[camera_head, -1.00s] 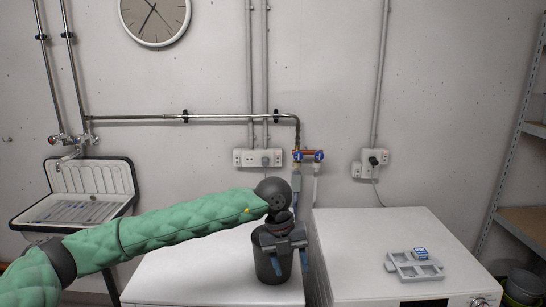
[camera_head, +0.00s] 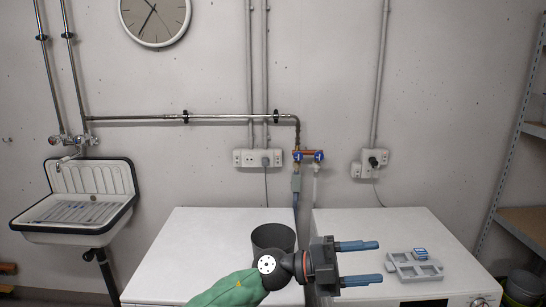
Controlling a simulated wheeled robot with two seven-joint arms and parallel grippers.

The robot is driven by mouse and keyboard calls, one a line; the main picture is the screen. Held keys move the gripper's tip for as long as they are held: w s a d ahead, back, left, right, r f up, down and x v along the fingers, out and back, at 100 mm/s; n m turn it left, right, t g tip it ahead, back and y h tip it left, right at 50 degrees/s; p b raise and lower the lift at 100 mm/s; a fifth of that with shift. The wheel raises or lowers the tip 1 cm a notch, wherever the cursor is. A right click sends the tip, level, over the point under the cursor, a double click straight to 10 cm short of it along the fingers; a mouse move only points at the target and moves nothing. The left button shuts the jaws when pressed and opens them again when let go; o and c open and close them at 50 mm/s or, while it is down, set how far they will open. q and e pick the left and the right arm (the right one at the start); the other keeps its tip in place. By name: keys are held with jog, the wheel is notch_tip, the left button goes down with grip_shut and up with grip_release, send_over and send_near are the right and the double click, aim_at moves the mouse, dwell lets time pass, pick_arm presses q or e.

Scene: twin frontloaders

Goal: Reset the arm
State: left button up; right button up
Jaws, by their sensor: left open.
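My left arm in its green sleeve comes in from the bottom of the head view. My left gripper (camera_head: 362,263) is open, with its two blue fingers apart and pointing right. It hangs over the gap and the left part of the right white machine, with nothing between the fingers. My right gripper is not in view.
A dark grey bin (camera_head: 273,238) stands on the left white machine (camera_head: 190,250), partly hidden by my wrist. A grey tray (camera_head: 405,266) with a small blue-and-white item (camera_head: 420,253) lies on the right machine (camera_head: 375,225). A sink (camera_head: 85,198) hangs at left; shelves (camera_head: 525,218) stand at right.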

pick_arm(q)
jog(key=w+a+f+n+t+y, duration=0.1)
jog(key=w+a+n+t+y, duration=0.25)
jog(key=a+n+t, duration=0.6)
jog(key=w+a+f+n+t+y, duration=0.25)
jog(key=w+a+n+t, duration=0.25)
jog(key=n+t, duration=0.85)
jog(key=s+a+f+n+g+y, duration=0.25)
jog(key=a+f+n+y, duration=0.65)
jog(key=a+f+y, duration=0.45)
jog(key=s+a+f+n+g, duration=0.1)
jog(key=s+a+f+g, duration=0.3)
jog(key=f, duration=0.4)
jog(key=s+a+f+g, duration=0.3)
jog(key=s+f, duration=0.3)
jog(key=f, duration=0.1)
jog(key=s+a+f+g, duration=0.2)
jog(key=s+f+g, duration=0.15)
jog(key=s, duration=0.45)
jog(key=s+a+f+g, duration=0.3)
jog(key=s+f, duration=0.2)
jog(key=s, duration=0.4)
jog(key=s+d+f+g, duration=0.1)
jog(key=d+f, duration=0.1)
jog(key=f, duration=1.3)
jog(key=s+d+f+g, duration=0.1)
jog(key=s+d+f, duration=0.1)
jog(key=f, duration=1.4)
jog(key=shift+d, duration=0.6)
